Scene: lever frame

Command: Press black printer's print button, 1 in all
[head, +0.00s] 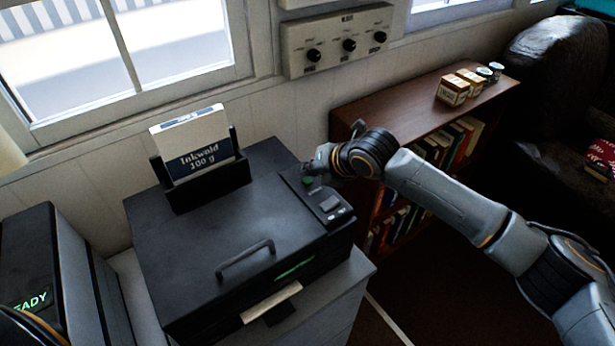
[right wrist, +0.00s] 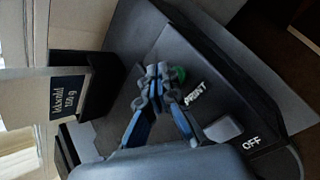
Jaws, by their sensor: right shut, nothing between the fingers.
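The black printer (head: 190,255) stands on a grey cabinet, with a control strip along its right side. My right gripper (head: 312,166) is shut and empty, over the far end of that strip. A green button (head: 308,181) shows just below the fingers. In the right wrist view the closed fingertips (right wrist: 157,72) are beside the green button (right wrist: 180,74) and partly cover it. The word PRINT (right wrist: 194,93) is printed next to it. I cannot tell whether the fingertips touch the button. My left gripper is not in view.
A grey switch (right wrist: 223,129) marked OFF is nearer on the same strip. A paper pack (head: 193,146) stands in the printer's rear feeder. Another dark machine (head: 40,260) showing READY is at left. A bookshelf (head: 420,110) is behind my right arm; a knob panel (head: 338,42) hangs above.

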